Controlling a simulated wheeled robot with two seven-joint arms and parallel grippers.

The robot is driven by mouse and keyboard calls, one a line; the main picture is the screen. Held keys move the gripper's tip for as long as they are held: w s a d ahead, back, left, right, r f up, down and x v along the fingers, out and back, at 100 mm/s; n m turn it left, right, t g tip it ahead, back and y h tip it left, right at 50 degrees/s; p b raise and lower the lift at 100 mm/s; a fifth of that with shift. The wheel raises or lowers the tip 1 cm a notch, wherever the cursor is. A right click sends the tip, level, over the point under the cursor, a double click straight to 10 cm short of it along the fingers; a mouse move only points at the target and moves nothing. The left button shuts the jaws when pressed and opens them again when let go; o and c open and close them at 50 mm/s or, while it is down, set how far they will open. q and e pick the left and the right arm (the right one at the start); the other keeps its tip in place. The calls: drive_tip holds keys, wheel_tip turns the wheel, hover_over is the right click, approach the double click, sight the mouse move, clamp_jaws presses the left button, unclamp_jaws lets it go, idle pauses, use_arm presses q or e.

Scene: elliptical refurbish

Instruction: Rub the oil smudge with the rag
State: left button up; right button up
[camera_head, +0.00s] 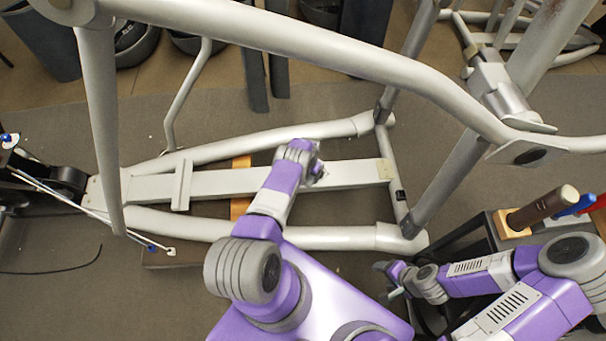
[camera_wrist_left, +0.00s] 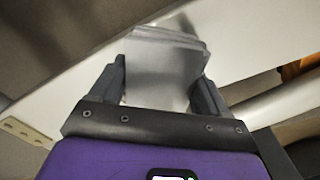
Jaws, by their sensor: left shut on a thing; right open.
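My left gripper (camera_head: 316,168) is over the pale grey centre rail (camera_head: 235,180) of the elliptical machine, close to it. In the left wrist view the left gripper (camera_wrist_left: 160,80) is shut on the rag (camera_wrist_left: 165,55), a folded light grey cloth that sticks out past the fingertips. The pale rail (camera_wrist_left: 245,45) lies behind the rag; I cannot tell whether they touch. I cannot make out the oil smudge in either view; the rag and left gripper hide part of the rail. My right gripper (camera_head: 388,275) is open and low at the right, away from the rail.
Thick grey tubes of the machine (camera_head: 330,50) cross above and around my left arm. A dark cart (camera_head: 480,245) at the right holds a brown-handled tool (camera_head: 543,205) and blue and red items. A wooden block (camera_head: 241,165) lies under the rail. Bare floor (camera_head: 60,250) is at the left.

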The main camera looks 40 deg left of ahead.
use_arm(q)
drive_tip(key=shift+w+d, duration=0.75)
drive_tip(key=shift+d, duration=0.2)
drive_tip(key=shift+w+d, duration=0.7)
drive_tip(key=shift+d, duration=0.2)
drive_tip(key=shift+s+f, duration=0.1)
drive_tip(key=shift+s+a+p, duration=0.7)
drive_tip(key=shift+a+p, duration=0.05)
drive_tip(key=shift+a, duration=0.05)
drive_tip(key=shift+s+a+p, duration=0.75)
drive_tip(key=shift+s+a, duration=0.4)
drive_tip(key=shift+a, duration=0.3)
drive_tip(key=shift+s+a+p, duration=0.55)
drive_tip(key=shift+s+a, duration=1.3)
drive_tip(key=shift+a, duration=0.3)
drive_tip(key=shift+s+a, duration=0.1)
drive_tip(key=shift+a, duration=0.05)
drive_tip(key=shift+s+a, duration=1.15)
drive_tip(key=shift+a, duration=0.15)
